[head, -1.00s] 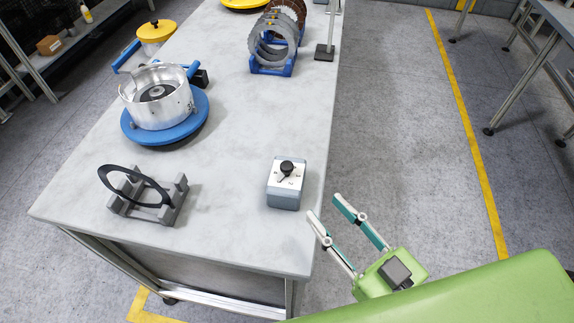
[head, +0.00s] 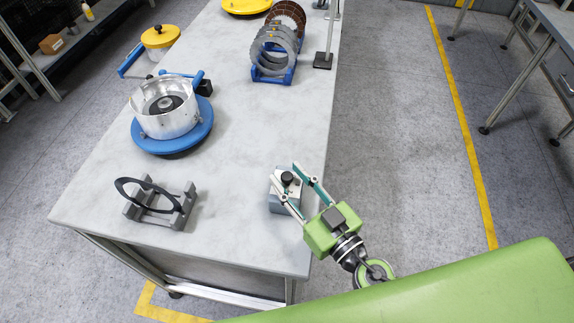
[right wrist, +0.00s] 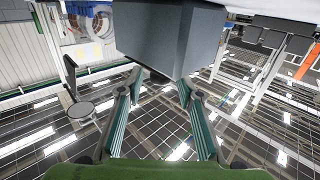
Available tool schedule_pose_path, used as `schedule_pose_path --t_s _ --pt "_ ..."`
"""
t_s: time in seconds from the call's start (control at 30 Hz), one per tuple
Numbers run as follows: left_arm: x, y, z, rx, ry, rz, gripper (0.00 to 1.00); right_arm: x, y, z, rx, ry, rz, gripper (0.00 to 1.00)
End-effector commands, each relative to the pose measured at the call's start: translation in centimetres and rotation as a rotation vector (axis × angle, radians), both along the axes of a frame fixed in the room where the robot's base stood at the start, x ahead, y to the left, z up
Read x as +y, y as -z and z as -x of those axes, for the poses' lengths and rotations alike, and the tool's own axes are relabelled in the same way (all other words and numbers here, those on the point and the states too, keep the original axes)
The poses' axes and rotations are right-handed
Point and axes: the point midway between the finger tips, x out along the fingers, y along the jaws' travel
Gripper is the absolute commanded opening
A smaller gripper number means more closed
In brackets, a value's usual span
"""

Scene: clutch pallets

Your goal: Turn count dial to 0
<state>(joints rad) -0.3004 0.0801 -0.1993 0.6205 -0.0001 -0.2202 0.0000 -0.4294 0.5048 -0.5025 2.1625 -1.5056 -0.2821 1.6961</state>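The count dial is a black knob (head: 287,178) on the pale top of a small blue-grey box (head: 283,205) near the table's right edge. My right gripper (head: 284,171) is open, with one finger on each side of the knob in the head view. Whether the fingers touch it I cannot tell. The fingers hide part of the box top, and the dial marks are unreadable. In the right wrist view the box (right wrist: 165,35) fills the top middle, with the open fingers (right wrist: 160,78) below it. My left gripper is not in view.
On the table (head: 235,130), a grey stand (head: 160,213) holds a black ring at the front left. A metal drum on a blue base (head: 172,138) stands behind it. A blue rack (head: 273,75) of discs and a post (head: 328,40) are farther back. The table middle is clear.

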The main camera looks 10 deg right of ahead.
Motion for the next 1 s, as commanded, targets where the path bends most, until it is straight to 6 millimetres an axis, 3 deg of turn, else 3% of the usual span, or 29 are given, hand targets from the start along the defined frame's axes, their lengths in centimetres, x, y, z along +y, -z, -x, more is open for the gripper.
schedule_pose_path --t_s 0.13,0.47,0.6,1.0 --pt "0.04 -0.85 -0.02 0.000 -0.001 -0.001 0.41 0.46 -0.18 -1.03 -0.001 0.000 -0.001 0.33" --pt "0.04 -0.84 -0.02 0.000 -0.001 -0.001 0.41 0.56 0.07 -1.26 0.000 -0.001 -0.001 0.33" --pt "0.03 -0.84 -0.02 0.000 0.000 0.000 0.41 0.55 0.05 -1.26 0.000 -0.001 -0.001 0.00" --pt "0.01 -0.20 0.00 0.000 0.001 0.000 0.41 0.47 0.16 -1.26 -0.001 -0.036 0.001 0.00"
